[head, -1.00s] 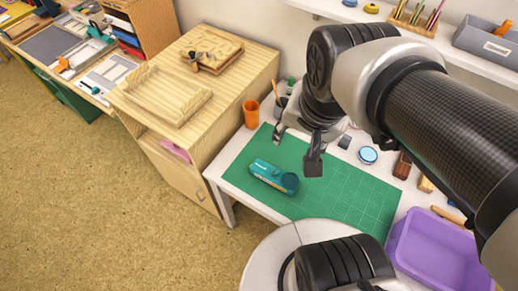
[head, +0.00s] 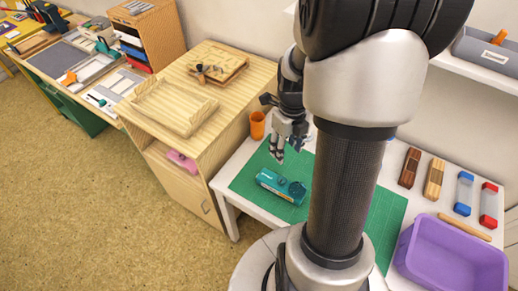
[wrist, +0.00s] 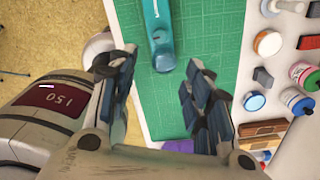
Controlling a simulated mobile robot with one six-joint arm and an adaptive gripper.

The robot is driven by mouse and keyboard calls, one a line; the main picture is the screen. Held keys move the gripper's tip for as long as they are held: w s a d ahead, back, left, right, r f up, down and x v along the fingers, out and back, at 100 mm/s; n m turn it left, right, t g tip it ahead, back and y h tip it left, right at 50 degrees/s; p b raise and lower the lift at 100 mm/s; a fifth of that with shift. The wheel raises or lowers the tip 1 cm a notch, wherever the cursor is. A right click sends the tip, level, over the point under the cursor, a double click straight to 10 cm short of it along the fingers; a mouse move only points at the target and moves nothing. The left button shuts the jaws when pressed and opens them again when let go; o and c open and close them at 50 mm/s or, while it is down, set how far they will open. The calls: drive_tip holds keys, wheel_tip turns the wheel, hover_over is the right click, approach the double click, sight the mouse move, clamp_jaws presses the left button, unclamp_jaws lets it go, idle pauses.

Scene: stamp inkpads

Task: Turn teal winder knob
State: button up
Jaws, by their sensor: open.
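The teal winder (head: 270,181) lies on the green cutting mat (head: 245,180), near its left edge. Its round teal knob (head: 297,188) is at the right end. In the wrist view the winder (wrist: 156,22) enters from the top and the knob (wrist: 163,58) lies in line with the gap between my fingers. My gripper (head: 277,153) is open and empty, above and behind the winder in the head view. It also shows in the wrist view (wrist: 158,78), fingers spread, apart from the winder.
An orange cup (head: 257,125) stands at the table's back left, beside the wooden cabinet (head: 215,170). A purple bin (head: 455,260) is at the right. Ink pots and blocks (wrist: 268,43) line the mat's right side in the wrist view. My arm covers part of the mat.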

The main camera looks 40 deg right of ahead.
sight(282, 180)
wheel_tip(282, 180, down, 17)
drive_tip(key=b, duration=0.6)
drive_tip(key=shift+f, duration=0.2)
drive_tip(key=shift+c, duration=0.3)
drive_tip(key=c, duration=1)
drive_tip(key=n, duration=0.3)
drive_tip(key=shift+n, duration=0.3)
drive_tip(key=shift+n+p, duration=0.55)
drive_tip(key=shift+n, duration=1.45)
